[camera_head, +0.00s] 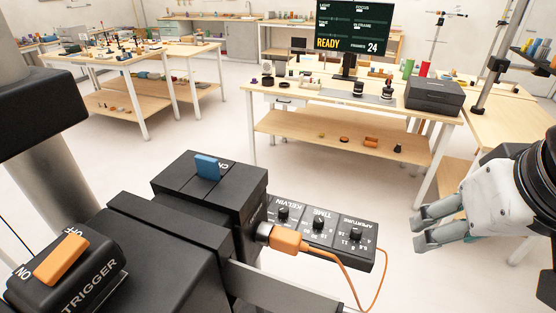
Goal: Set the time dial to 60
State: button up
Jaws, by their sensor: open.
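The time dial (318,224) is a small black knob in the middle of a black control panel (366,262), under the label TIME. It sits between the KELVIN dial (284,213) and the APERTURE dial (354,235). The labels appear upside down, and the number the time dial points to is too small to read. My gripper (422,230) is at the right, open and empty, with its fingers pointing left towards the panel. It is apart from the panel, to the right of the dials.
An orange plug (287,240) with a looping orange cable (381,285) is at the panel's left end. A blue switch (207,167) and an orange TRIGGER switch (60,260) stand left. A monitor (354,27) reads READY on a table behind. Open floor lies between.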

aim_at(319, 220)
jog(key=k+l+u, duration=0.2)
jog(key=l+u, duration=0.25)
jog(key=k+l+u, duration=0.2)
jog(key=u, duration=0.25)
jog(key=l, duration=0.1)
